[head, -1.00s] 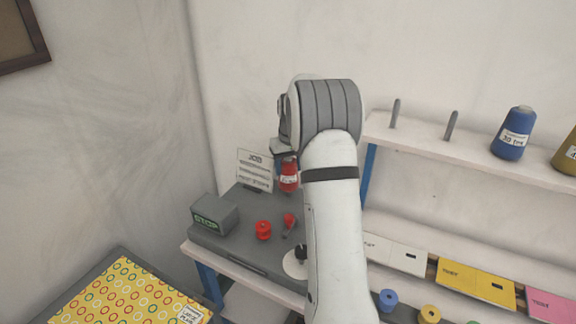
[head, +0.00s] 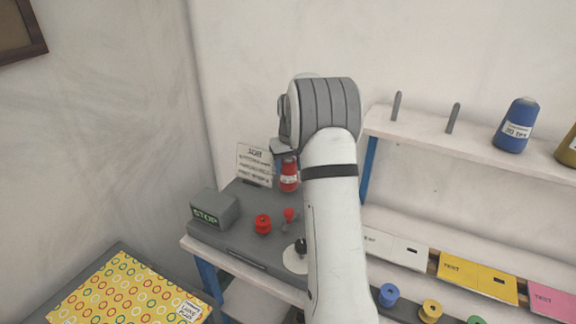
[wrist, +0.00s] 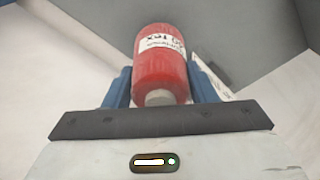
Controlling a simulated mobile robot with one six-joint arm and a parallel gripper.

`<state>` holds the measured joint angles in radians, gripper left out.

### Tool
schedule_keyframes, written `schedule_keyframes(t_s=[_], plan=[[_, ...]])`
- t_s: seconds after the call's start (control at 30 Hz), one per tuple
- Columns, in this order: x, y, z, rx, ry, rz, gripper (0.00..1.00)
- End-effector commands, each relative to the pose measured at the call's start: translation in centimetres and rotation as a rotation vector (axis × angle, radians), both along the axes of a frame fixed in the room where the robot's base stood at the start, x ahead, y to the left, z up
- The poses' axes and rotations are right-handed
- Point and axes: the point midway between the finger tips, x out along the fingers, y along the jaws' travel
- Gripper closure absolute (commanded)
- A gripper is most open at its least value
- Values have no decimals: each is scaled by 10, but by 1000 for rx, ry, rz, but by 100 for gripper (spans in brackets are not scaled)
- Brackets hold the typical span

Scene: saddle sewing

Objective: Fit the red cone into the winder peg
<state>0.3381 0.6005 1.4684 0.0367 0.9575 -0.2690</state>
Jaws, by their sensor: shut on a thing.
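The red cone (head: 289,177) has a white label and is held by my gripper. In the head view it hangs over the back of the grey winder base (head: 222,243), in front of the job card. My gripper (wrist: 160,82) is shut on the cone, with a blue finger on each side of it in the wrist view. My own arm hides most of the gripper in the head view. I cannot pick out the winder peg; the cone or my arm may hide it. I cannot tell how far the cone is above the base.
On the winder stand a STOP box (head: 213,210), a red bobbin (head: 263,224), a red-topped lever (head: 289,215) and a white disc (head: 296,262). The job card (head: 254,163) stands behind. A shelf (head: 430,143) at right holds two bare pegs and a blue cone (head: 516,127).

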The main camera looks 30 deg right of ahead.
Motion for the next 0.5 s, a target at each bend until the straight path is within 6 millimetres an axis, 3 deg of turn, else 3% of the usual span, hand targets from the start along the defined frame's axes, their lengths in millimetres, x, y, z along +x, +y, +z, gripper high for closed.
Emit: schedule_keyframes(t_s=[0.5], plan=[[0, 0, -12, 0, -1, 0, 76]])
